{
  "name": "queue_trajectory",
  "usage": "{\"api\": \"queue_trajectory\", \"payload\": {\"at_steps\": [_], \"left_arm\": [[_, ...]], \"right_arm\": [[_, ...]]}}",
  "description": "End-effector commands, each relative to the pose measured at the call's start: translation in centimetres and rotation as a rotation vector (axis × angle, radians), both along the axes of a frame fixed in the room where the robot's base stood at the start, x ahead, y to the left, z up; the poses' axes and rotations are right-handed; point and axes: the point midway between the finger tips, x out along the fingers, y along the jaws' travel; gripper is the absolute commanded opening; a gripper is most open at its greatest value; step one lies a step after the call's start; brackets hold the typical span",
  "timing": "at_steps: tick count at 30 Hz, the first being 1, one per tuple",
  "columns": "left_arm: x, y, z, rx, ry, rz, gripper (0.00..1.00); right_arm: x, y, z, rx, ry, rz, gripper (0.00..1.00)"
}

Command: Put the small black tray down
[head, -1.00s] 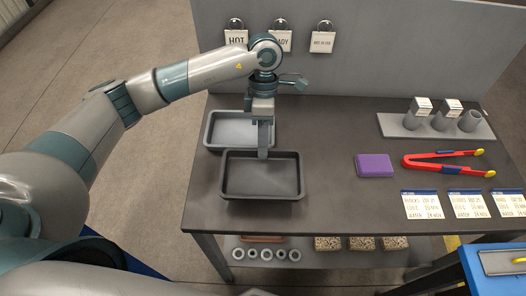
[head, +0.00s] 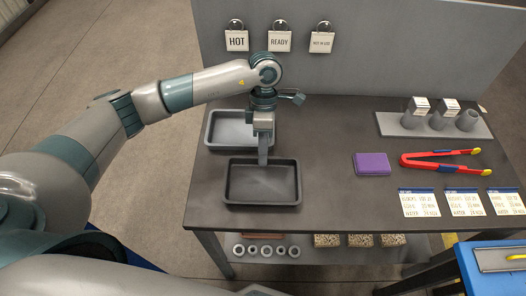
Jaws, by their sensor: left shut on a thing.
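The small black tray (head: 262,203) is at the front left of the dark table (head: 335,205), seen in the head view. It looks level and empty. My left gripper (head: 263,160) comes down from above and is shut on the tray's back rim. I cannot tell whether the tray's underside touches the table. My right gripper is not in view.
A grey tray (head: 222,127) stands just behind, partly hidden by my left arm. To the right lie a purple block (head: 372,164), red tongs (head: 440,158), several cards (head: 420,203) and a rack of cups (head: 415,128). The table between the tray and purple block is clear.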

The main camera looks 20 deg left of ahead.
Motion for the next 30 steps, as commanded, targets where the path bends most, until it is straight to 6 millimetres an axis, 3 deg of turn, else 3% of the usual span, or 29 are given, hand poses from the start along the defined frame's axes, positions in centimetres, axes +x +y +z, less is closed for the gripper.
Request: {"api": "queue_trajectory", "payload": {"at_steps": [1, 3, 17, 25, 28, 30], "left_arm": [[0.0, 0.0, -0.1, 0.000, 0.000, 0.000, 0.14], [0.0, 0.0, 0.0, 0.000, 0.000, 0.000, 0.26], [0.2, 0.1, 0.4, 0.001, -0.002, 0.000, 0.26], [1.3, 0.3, 3.2, 0.000, -0.004, 0.000, 0.26], [1.8, 0.5, 4.9, 0.000, -0.004, 0.001, 0.26], [2.0, 0.5, 5.8, 0.000, -0.003, 0.000, 0.26]], "right_arm": [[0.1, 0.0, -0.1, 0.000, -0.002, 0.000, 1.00], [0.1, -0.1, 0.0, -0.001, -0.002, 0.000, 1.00], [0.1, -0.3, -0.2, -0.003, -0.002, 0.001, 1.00], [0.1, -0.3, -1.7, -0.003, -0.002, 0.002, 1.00], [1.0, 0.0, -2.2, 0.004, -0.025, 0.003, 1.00], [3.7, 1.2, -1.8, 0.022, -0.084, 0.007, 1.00]]}}
